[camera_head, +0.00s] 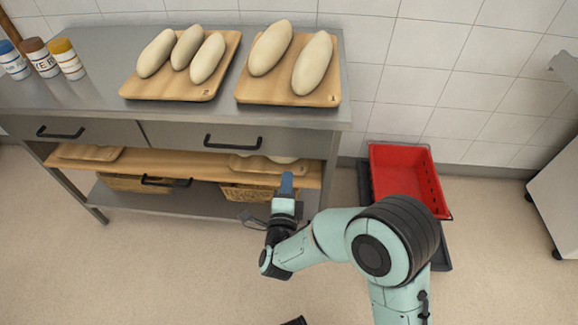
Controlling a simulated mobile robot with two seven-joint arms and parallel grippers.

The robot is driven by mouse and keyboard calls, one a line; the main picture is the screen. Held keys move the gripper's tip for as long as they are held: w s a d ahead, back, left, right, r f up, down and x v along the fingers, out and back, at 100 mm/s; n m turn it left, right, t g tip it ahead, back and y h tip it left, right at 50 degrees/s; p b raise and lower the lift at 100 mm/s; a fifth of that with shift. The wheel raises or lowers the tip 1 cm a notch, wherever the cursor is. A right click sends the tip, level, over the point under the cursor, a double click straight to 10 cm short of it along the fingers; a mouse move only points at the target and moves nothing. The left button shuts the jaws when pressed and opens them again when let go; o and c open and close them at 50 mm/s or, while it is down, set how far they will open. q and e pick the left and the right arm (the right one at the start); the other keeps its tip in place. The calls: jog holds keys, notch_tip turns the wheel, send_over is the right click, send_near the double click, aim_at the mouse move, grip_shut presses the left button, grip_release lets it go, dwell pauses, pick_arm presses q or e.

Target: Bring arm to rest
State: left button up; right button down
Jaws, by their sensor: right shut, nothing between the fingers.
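My right arm reaches in from the bottom right, with its elbow bent. My right gripper (286,186) is shut and empty, in front of the counter's lower shelf and below the drawer on the right. It looks apart from the counter, though its exact distance is hard to judge. My left gripper is not in view.
A steel counter (100,55) holds two boards (172,91), (288,98) with dough loaves (271,47) and several jars (66,58). Its drawers (236,138) are closed. A red crate (410,152) stands right of it. Open floor (150,270) lies in front.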

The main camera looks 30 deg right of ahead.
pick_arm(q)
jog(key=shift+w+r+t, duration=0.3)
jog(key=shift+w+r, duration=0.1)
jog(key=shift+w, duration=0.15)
pick_arm(e)
jog(key=shift+v, duration=1.75)
jog(key=s+a+f+n+g+y+p, duration=0.2)
jog(key=s+f+n+g+y+p, duration=0.6)
jog(key=s+f+n+p, duration=0.6)
pick_arm(q)
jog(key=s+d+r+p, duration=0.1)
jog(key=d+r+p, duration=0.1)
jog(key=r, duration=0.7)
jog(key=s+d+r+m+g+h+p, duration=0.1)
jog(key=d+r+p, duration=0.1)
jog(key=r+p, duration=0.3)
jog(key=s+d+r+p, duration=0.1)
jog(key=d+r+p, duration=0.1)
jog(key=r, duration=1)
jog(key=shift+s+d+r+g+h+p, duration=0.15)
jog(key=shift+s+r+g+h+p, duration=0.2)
jog(key=shift+p, duration=0.3)
pick_arm(e)
jog(key=s+a+n+g+y, duration=0.2)
jog(key=s+n+g, duration=0.1)
jog(key=s, duration=0.5)
jog(key=s+a+n+g+y, duration=0.3)
jog(key=s+g, duration=0.2)
jog(key=s, duration=0.3)
jog(key=shift+r, duration=0.5)
